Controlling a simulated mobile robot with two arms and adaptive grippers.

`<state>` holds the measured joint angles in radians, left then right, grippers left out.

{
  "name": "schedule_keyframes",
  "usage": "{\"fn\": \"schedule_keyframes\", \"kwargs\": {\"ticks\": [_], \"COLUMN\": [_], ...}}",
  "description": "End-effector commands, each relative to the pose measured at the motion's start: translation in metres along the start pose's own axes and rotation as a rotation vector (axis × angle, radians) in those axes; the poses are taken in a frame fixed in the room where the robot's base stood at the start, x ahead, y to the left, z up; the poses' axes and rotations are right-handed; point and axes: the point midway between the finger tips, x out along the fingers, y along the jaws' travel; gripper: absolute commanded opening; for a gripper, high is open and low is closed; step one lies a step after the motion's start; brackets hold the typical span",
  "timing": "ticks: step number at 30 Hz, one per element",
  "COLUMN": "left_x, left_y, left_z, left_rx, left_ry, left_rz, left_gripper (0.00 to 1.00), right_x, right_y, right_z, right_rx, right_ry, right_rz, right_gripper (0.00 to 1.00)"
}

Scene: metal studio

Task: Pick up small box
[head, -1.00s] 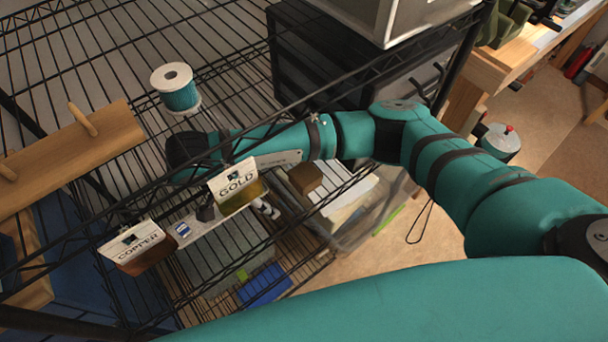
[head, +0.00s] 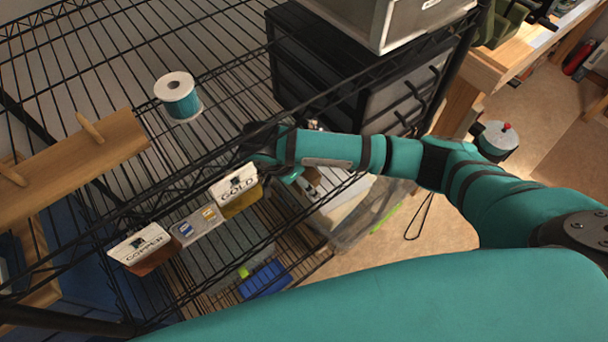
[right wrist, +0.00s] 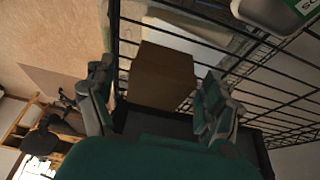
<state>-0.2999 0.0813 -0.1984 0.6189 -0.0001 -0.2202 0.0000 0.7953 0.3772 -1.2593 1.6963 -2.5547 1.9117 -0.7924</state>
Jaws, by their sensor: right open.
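The small brown box (right wrist: 160,75) shows in the right wrist view, between and just beyond the fingers of my right gripper (right wrist: 157,100). The fingers are spread open on either side of it. Whether either finger touches the box cannot be told. The box cannot be made out there. My left gripper is not in view.
Black wire shelving (head: 90,60) surrounds the reach area. The GOLD bin (head: 238,190) and COPPER bin (head: 140,248) hang along its edge. A teal spool (head: 178,97) stands on the upper shelf. Black drawers (head: 375,90) stand behind my arm.

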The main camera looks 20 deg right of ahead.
Motion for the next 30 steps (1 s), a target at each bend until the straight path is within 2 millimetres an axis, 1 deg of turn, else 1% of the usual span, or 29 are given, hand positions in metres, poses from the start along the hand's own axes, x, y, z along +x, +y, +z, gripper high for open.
{"fn": "schedule_keyframes", "kwargs": {"ticks": [6, 7, 18, 30], "left_x": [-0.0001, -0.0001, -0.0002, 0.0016], "left_y": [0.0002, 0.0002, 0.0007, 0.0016], "left_z": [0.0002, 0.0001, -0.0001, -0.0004], "left_rx": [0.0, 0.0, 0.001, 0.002], "left_ry": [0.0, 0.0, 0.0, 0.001], "left_rz": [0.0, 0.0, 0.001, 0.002], "left_gripper": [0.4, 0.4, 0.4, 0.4], "right_x": [0.0016, 0.0015, 0.0012, -0.0018], "right_y": [-0.0002, -0.0002, -0.0002, -0.0008], "right_z": [0.0002, 0.0002, 0.0004, -0.001], "right_rx": [0.0, 0.0, 0.0, 0.001], "right_ry": [0.0, 0.0, 0.0, 0.0], "right_rz": [-0.001, -0.001, -0.001, -0.002], "right_gripper": [0.86, 0.84, 0.36, 0.35]}}
